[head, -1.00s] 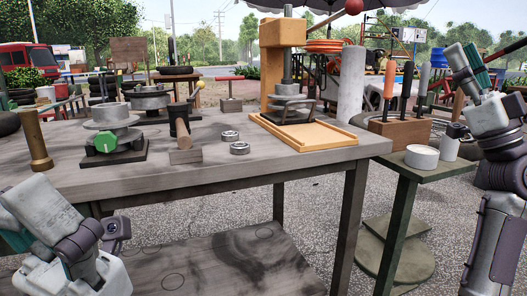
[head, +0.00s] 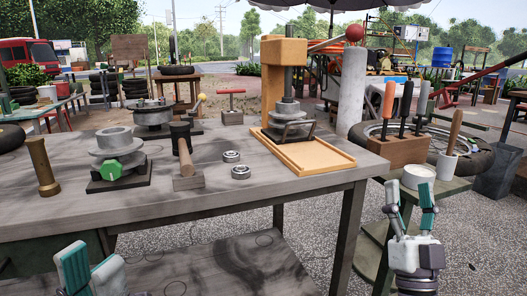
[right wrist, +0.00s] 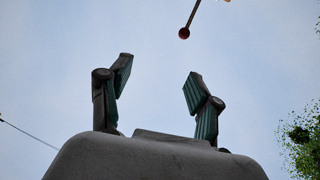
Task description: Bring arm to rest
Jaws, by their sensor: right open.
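My right gripper (head: 410,192) stands upright at the right in the head view, in front of the small side table. Its two fingers are apart with nothing between them. In the right wrist view the same gripper (right wrist: 157,72) points up at the sky, open and empty. My left gripper (head: 97,256) shows at the bottom left edge, below the front edge of the workbench (head: 215,207). Its teal-padded fingers look apart, with nothing seen between them. Its lower part is cut off by the frame.
The bench holds a press (head: 286,85) with a red-knobbed lever, a wooden tray (head: 315,160), a mallet (head: 185,160), bearings (head: 240,172) and a green-nutted pulley stand (head: 118,160). A tool block (head: 397,150), white roll (head: 418,176) and cup (head: 444,165) stand by my right gripper.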

